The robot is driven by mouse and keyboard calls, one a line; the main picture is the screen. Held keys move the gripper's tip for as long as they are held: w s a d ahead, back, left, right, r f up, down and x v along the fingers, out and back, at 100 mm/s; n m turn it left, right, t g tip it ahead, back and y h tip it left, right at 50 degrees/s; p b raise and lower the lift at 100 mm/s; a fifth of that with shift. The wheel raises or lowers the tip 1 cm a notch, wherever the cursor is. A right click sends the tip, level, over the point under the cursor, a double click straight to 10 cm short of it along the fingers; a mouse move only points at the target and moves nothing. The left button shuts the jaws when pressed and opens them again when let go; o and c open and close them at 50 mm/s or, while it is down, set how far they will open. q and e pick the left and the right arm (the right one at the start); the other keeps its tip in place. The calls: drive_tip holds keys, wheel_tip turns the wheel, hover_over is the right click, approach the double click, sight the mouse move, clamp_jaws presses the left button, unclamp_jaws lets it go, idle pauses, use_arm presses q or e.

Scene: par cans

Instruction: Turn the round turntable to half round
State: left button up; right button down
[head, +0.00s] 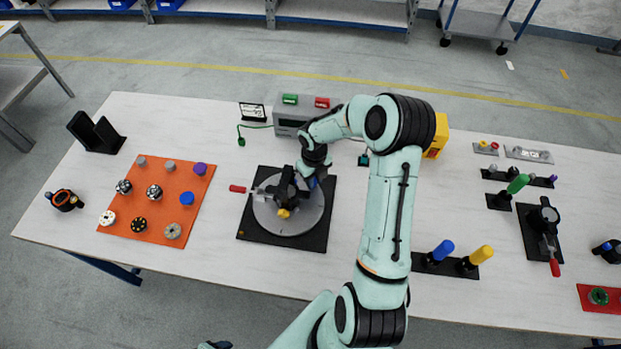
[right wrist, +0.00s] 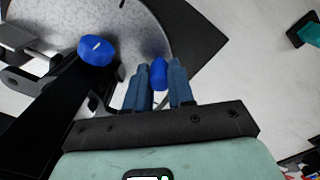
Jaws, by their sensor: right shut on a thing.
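The round grey turntable (head: 300,224) sits on a black square base (head: 256,238) on the table. A dark fixture with a yellow knob (head: 284,213) stands on it, and a red-tipped handle (head: 237,188) sticks out to its left. My right gripper (head: 311,182) is over the disc's right rear edge. In the right wrist view its fingers (right wrist: 158,86) are shut on a blue peg (right wrist: 159,73) at the grey disc's (right wrist: 140,20) rim. A blue knob (right wrist: 96,50) is to the left there. My arm hides some of the table. My left gripper is not in view.
An orange board (head: 172,205) with several knobs lies left of the turntable. A grey box (head: 290,122) with green and red buttons stands behind. Blue and yellow handles (head: 481,256) stand on a black plate to the right. Table in front of the turntable is clear.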

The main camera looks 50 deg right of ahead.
drive_tip(key=shift+w, duration=0.15)
idle(0.3)
drive_tip(key=c, duration=1)
unclamp_jaws()
drive_tip(key=shift+o, duration=0.2)
wheel_tip(320, 180, up, 14)
drive_tip(key=shift+f, duration=0.25)
